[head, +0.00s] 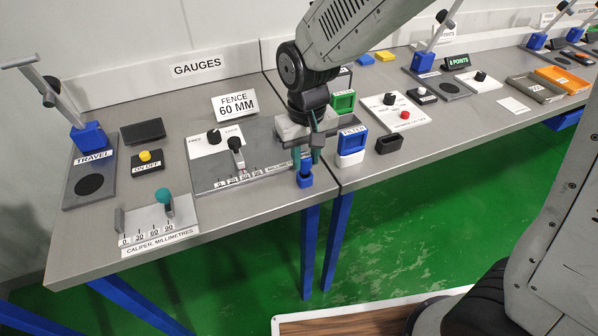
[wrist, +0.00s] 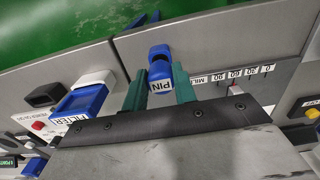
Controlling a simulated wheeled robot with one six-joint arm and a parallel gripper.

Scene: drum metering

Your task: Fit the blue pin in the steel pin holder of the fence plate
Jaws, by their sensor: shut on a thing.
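The blue pin (wrist: 161,72), labelled PIN, is between the two teal fingers of my gripper (wrist: 160,92) in the wrist view. In the head view my gripper (head: 307,155) points down near the table's front edge, and the blue pin (head: 305,173) shows below its fingertips. The grey fence plate (head: 215,178), with its millimetre scale, lies just left of my gripper; it carries a black lever (head: 237,150). I cannot make out the steel pin holder. I cannot tell whether the pin's lower end touches the table.
The blue-and-white FILTER block (head: 351,142) and a black tray (head: 389,143) stand close right of my gripper. A green frame (head: 343,102) is behind. The caliper (head: 160,225) with a teal knob is at front left. The table's front edge is very near.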

